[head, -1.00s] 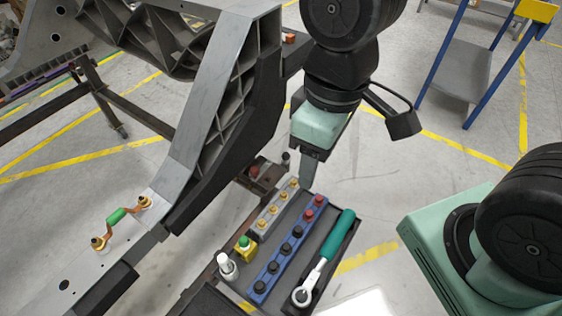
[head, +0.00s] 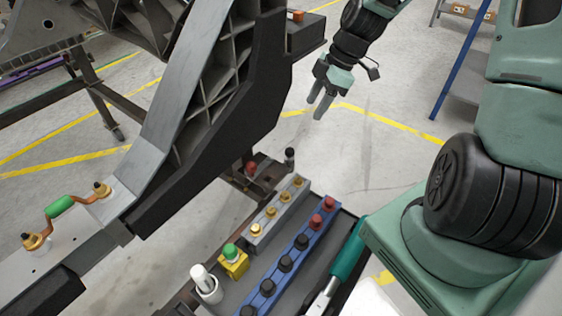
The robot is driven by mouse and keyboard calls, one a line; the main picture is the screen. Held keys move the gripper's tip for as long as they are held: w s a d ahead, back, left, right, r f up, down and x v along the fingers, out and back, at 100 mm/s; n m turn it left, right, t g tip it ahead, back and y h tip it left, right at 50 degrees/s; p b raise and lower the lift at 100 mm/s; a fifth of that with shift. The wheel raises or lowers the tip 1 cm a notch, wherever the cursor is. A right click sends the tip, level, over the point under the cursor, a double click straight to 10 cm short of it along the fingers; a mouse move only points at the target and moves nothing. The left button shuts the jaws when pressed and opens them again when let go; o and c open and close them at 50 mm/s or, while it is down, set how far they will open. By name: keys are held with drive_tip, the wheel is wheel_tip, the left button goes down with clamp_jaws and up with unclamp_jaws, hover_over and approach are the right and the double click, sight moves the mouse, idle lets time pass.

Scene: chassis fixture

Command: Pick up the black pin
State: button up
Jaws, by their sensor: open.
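A black-topped pin (head: 289,157) stands upright beside a red-topped pin (head: 252,170) on the dark bracket at the far end of the tray. Several black-knobbed pins (head: 284,264) and two red ones (head: 316,222) sit in a row in the blue rack (head: 266,288). I cannot tell which black one is meant. My gripper (head: 318,108) is open and empty, pointing down above the floor. In the picture it is above and right of the black pin on the bracket, well apart from it.
A grey rack (head: 277,216) holds brass pins. A yellow block with a green knob (head: 232,262), a white-topped cylinder (head: 206,284) and a green-handled ratchet (head: 348,252) are nearby. The large chassis frame (head: 205,110) stands left of my gripper. Floor around the gripper is clear.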

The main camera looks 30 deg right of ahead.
sight(290, 149)
drive_tip(key=b+x, duration=0.5)
drive_tip(key=x, duration=1.2)
drive_tip(key=shift+w+f, duration=0.15)
drive_tip(key=shift+f, duration=0.05)
drive_tip(key=shift+c, duration=0.3)
clamp_jaws()
drive_tip(key=shift+r, duration=0.1)
drive_tip(key=r, duration=0.2)
drive_tip(key=r+p, duration=0.1)
drive_tip(key=r, duration=0.1)
drive_tip(key=r+p, duration=0.1)
drive_tip(key=r, duration=0.2)
drive_tip(key=shift+d+r, duration=0.1)
drive_tip(key=shift+d, duration=0.3)
drive_tip(key=s+d+p, duration=0.1)
drive_tip(key=s+d, duration=0.2)
drive_tip(key=d, duration=0.5)
drive_tip(key=s+d+p, duration=0.1)
drive_tip(key=s+d, duration=0.3)
drive_tip(key=d, duration=0.4)
